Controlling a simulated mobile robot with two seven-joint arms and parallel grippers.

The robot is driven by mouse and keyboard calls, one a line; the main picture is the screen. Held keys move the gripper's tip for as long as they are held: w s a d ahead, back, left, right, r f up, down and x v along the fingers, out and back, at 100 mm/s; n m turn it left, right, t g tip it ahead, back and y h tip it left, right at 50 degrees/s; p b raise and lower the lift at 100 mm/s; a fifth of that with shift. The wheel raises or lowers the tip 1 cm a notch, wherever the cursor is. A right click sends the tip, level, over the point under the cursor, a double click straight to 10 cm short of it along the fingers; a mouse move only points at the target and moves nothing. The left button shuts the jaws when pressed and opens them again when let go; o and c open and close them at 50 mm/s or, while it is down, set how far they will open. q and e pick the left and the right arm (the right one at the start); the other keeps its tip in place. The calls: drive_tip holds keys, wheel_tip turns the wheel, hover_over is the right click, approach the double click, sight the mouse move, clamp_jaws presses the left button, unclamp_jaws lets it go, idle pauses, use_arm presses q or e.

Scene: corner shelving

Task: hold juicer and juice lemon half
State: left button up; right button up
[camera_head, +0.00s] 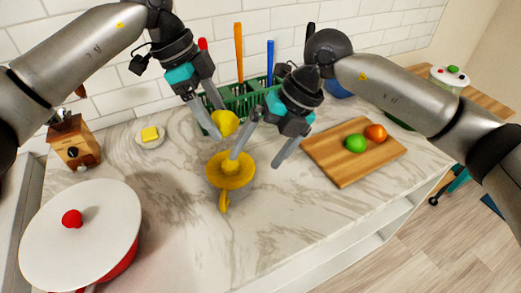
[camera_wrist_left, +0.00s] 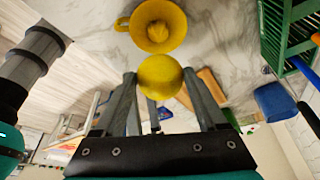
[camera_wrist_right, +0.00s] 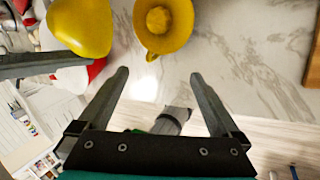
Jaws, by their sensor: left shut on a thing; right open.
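The yellow juicer (camera_head: 231,170) stands on the marble counter, with its ridged cone at the centre and its handle toward the front. It also shows in the left wrist view (camera_wrist_left: 158,27) and the right wrist view (camera_wrist_right: 163,24). My left gripper (camera_head: 222,125) is shut on the yellow lemon half (camera_head: 226,121), holding it above and just behind the juicer. The lemon half also shows in the left wrist view (camera_wrist_left: 160,76) and at the upper left of the right wrist view (camera_wrist_right: 80,25). My right gripper (camera_head: 256,160) is open and empty, its fingers above the counter at the juicer's right side.
A green rack (camera_head: 240,103) with utensils stands behind. A cutting board (camera_head: 338,172) with a green fruit (camera_head: 355,143) and an orange one (camera_head: 375,133) lies right. A white-lidded red pot (camera_head: 85,235) is front left. The counter in front of the juicer is clear.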

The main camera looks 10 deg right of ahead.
approach(227, 202)
drive_tip(key=x, duration=0.5)
drive_tip(key=shift+a, duration=0.1)
drive_tip(key=shift+c, duration=0.3)
clamp_jaws()
idle(0.5)
idle(0.9)
drive_tip(key=c, duration=0.9)
unclamp_jaws()
clamp_jaws()
